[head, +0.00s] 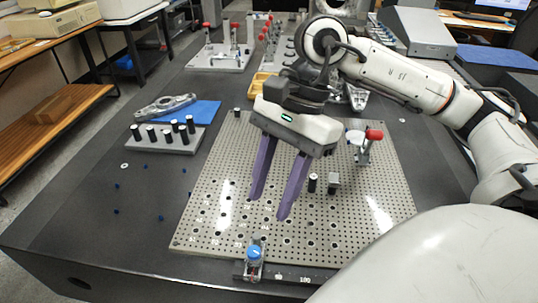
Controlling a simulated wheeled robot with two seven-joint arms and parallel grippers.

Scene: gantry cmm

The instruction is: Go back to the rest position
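My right gripper (268,205) hangs over the perforated metal fixture plate (215,225), its two purple fingers pointing down and set apart with nothing visible between them. It is open. Its arm comes in from the right side of the head view. I cannot tell how high the fingertips are above the plate. My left gripper is not in the head view.
On the plate stand a red-knobbed clamp (362,148), a black pin (312,183) and a small metal block (333,182). A blue-knobbed clamp (254,254) sits at the front edge. Left are a block of black pins (165,138), a blue mat (200,112) and a metal bracket (165,105).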

